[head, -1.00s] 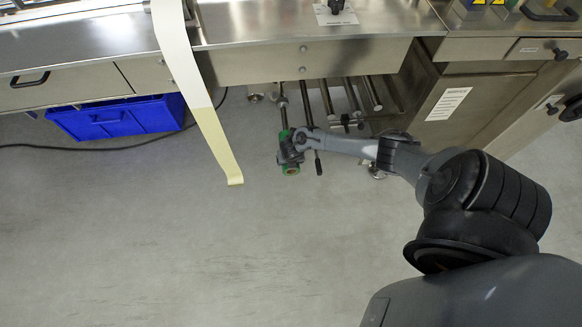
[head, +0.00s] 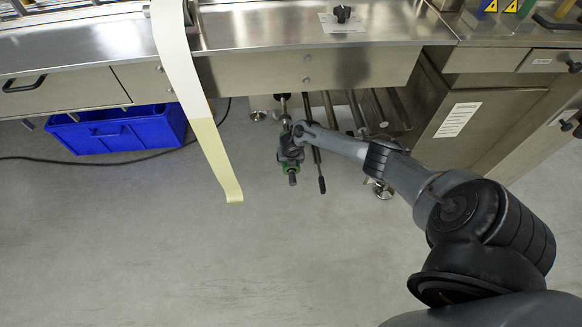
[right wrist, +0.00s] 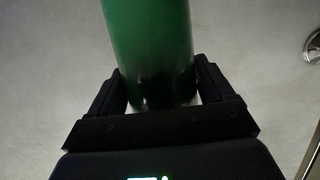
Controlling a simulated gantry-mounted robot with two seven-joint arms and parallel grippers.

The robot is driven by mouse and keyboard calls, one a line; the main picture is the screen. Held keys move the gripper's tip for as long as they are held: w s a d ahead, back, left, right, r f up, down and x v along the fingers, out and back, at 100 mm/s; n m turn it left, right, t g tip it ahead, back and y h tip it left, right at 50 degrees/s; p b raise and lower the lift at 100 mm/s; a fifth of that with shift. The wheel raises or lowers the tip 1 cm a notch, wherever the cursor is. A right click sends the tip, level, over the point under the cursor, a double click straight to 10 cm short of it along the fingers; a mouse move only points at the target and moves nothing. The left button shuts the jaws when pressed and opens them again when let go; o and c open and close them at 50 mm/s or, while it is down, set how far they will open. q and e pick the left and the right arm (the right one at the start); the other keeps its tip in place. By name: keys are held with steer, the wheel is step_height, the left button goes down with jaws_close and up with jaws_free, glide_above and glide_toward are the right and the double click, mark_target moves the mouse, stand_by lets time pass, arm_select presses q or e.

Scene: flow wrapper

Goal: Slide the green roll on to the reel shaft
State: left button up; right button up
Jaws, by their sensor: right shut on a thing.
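The green roll (head: 291,169) is gripped by my right gripper (head: 290,152) below the machine front. In the right wrist view the roll (right wrist: 150,45) stands between the two jaws, which are shut on it. The reel shaft (head: 285,113) runs out from under the machine toward the roll, in line with it. A grey shaft end shows past the roll's near end, so the roll is around the shaft. The gripper hides most of the roll in the head view. My left gripper is not in view.
Several bars lie parallel to the shaft on its right, one with a dark handle (head: 321,184). A pale film strip (head: 213,150) hangs to the left. A blue crate (head: 115,132) sits under the machine. The floor in front is clear.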

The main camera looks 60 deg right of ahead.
steer(key=shift+w+d+r, duration=0.1)
steer(key=shift+w+d, duration=1.1)
steer(key=shift+d, duration=0.3)
steer(key=shift+w+d+r, duration=0.1)
steer(key=shift+w+d, duration=0.4)
steer(key=shift+d, duration=0.2)
steer(key=shift+w+d+r, duration=0.1)
steer(key=shift+w+d, duration=0.35)
steer(key=shift+d, duration=0.2)
steer(key=shift+f, duration=0.1)
steer(key=shift+f, duration=0.1)
steer(key=o, duration=1.1)
steer(key=shift+o, duration=0.2)
steer(key=shift+s, duration=0.1)
